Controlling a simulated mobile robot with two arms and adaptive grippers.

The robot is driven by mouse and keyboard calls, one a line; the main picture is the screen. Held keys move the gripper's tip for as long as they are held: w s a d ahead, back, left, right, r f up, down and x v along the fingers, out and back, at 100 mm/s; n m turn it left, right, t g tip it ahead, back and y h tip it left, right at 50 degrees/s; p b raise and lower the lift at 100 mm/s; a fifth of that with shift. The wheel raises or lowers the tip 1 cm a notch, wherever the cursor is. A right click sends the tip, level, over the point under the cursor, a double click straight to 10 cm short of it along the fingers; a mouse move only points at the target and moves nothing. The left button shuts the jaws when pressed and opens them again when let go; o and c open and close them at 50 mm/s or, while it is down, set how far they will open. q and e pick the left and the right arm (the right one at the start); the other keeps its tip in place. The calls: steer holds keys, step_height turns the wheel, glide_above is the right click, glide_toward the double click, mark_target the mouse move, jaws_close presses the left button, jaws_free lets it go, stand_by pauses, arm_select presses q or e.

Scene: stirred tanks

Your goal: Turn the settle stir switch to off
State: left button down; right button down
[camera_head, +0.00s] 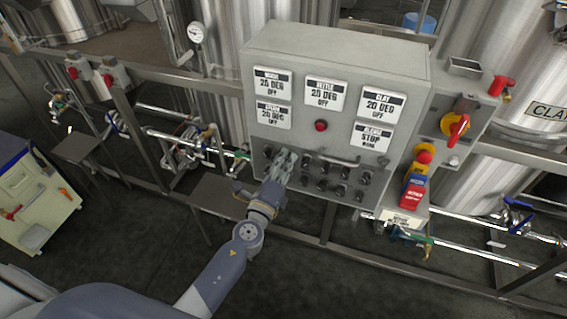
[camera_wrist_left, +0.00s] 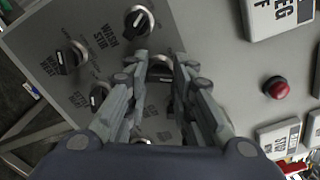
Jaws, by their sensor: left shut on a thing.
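The grey control panel (camera_head: 290,95) carries rows of black rotary knobs under its display plates. My left gripper (camera_head: 284,163) reaches up from below to the left part of these rows. In the left wrist view its two fingers (camera_wrist_left: 160,68) are closed in on a knob (camera_wrist_left: 160,75), one finger on each side; the fingers hide most of it. Its label is not readable, so I cannot tell from the pictures that it is the settle stir switch. A neighbouring knob (camera_wrist_left: 138,20) stands next to a label that reads like "WASH STIR". My right gripper is not in view.
More knobs (camera_wrist_left: 70,58) sit close beside the fingers. A red button (camera_head: 321,126) and a metal handle (camera_head: 340,161) are on the panel. A red emergency button (camera_head: 424,157) and a red-yellow switch (camera_head: 456,127) are at its right. Pipes and steel tanks surround it.

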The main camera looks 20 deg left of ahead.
arm_select(q)
steer(key=shift+n+b, duration=1.45)
steer(key=shift+n, duration=4.25)
steer(key=c, duration=1.4)
jaws_free()
steer(key=shift+o, duration=0.2)
steer(key=shift+s, duration=0.1)
steer(key=s, duration=1.1)
steer(key=shift+s+a, duration=0.2)
steer(key=shift+s, duration=0.2)
